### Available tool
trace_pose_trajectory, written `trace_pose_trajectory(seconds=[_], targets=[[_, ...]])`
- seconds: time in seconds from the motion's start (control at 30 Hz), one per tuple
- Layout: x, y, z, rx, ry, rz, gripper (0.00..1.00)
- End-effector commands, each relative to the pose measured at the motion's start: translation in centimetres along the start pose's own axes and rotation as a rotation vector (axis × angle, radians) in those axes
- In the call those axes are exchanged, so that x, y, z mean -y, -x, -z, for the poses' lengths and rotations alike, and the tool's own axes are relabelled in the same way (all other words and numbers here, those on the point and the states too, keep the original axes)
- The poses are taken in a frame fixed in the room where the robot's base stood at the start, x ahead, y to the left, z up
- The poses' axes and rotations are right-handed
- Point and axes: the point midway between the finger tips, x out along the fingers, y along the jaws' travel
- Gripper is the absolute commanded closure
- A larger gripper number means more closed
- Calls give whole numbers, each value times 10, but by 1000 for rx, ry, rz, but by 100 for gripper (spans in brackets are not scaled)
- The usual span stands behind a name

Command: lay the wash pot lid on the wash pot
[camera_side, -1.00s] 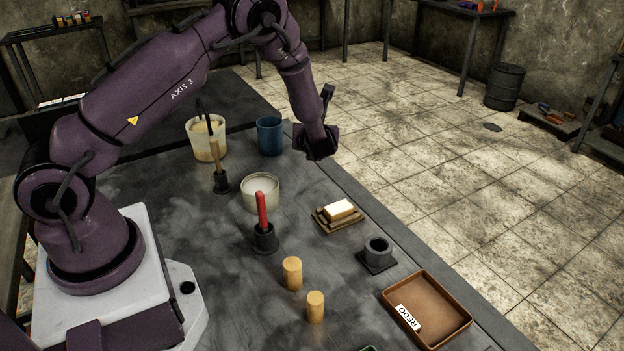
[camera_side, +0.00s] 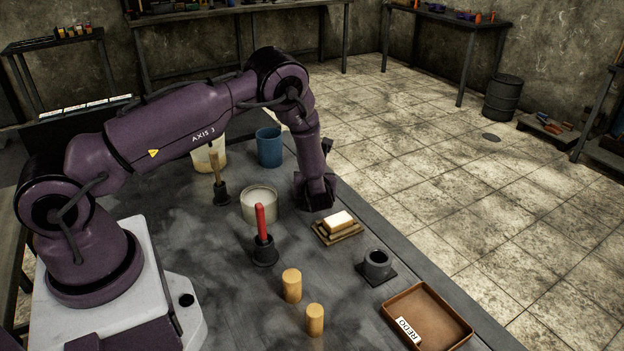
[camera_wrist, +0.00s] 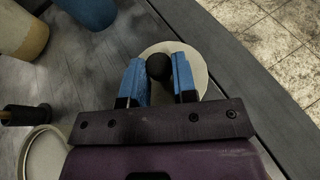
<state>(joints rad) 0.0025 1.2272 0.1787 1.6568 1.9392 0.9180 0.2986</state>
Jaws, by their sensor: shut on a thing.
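The wash pot (camera_side: 258,206) is a pale round pot with whitish contents, standing upright and uncovered on the dark bench. Its rim also shows at the lower left of the wrist view (camera_wrist: 27,152). The wash pot lid (camera_wrist: 201,75) is a cream disc with a round black knob (camera_wrist: 158,66). My gripper (camera_wrist: 156,72) is shut on the knob, one blue finger on each side. In the side view my gripper (camera_side: 316,201) is low over the bench, right of the pot, and the lid is hidden. I cannot tell whether the lid touches the bench.
A blue cup (camera_side: 270,148) and a cream bucket (camera_side: 207,156) stand behind the pot. A brush in a holder (camera_side: 221,192) stands left of it, a red-handled tool (camera_side: 261,222) in front. A wooden tray with a pale block (camera_side: 338,222) is close right.

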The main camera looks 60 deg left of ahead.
Motion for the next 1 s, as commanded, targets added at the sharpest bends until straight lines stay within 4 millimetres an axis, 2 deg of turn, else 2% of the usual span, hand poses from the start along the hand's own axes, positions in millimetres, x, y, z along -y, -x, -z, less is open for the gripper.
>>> trace_pose_trajectory(seconds=[0.37,0.4,0.47,0.5,0.87,1.0], targets=[[1,-2,3,1,0,1,98],[1,-2,3,1,1,1,65],[1,-1,3,0,1,1,51],[1,-1,3,0,1,1,48],[0,-1,3,-2,3,-1,48],[2,24,3,0,-2,5,48]])
